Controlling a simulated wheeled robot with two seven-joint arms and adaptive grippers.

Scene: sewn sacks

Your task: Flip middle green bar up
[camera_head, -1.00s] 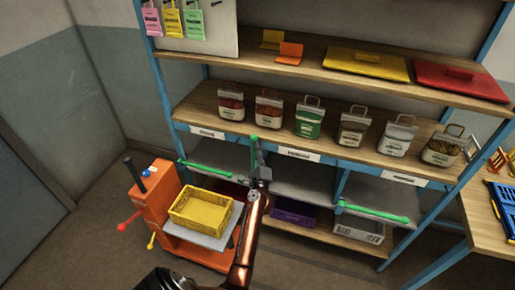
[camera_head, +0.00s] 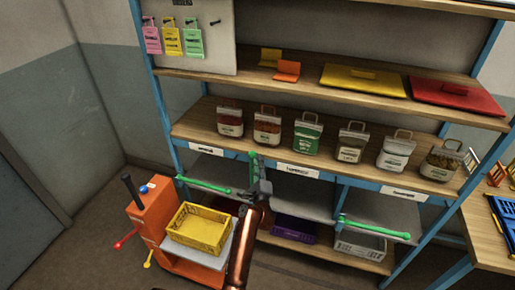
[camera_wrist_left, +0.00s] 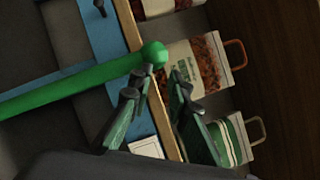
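The middle green bar (camera_head: 253,167) stands roughly upright in front of the shelf post, its end near the edge of the jar shelf. In the left wrist view the bar (camera_wrist_left: 85,83) runs in from the left to a round knob. My left gripper (camera_head: 262,187) is at the bar and partly covers it. In the left wrist view my left gripper (camera_wrist_left: 157,72) has its two fingers apart, with the knob just beyond and between the tips. Contact cannot be told. The left green bar (camera_head: 205,186) and right green bar (camera_head: 375,228) lie roughly level. My right gripper is out of view.
An orange cart (camera_head: 152,210) with a yellow crate (camera_head: 198,228) stands at the left. A purple bin (camera_head: 294,229) and a grey crate (camera_head: 360,246) sit low. A wooden table (camera_head: 490,240) is at the right.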

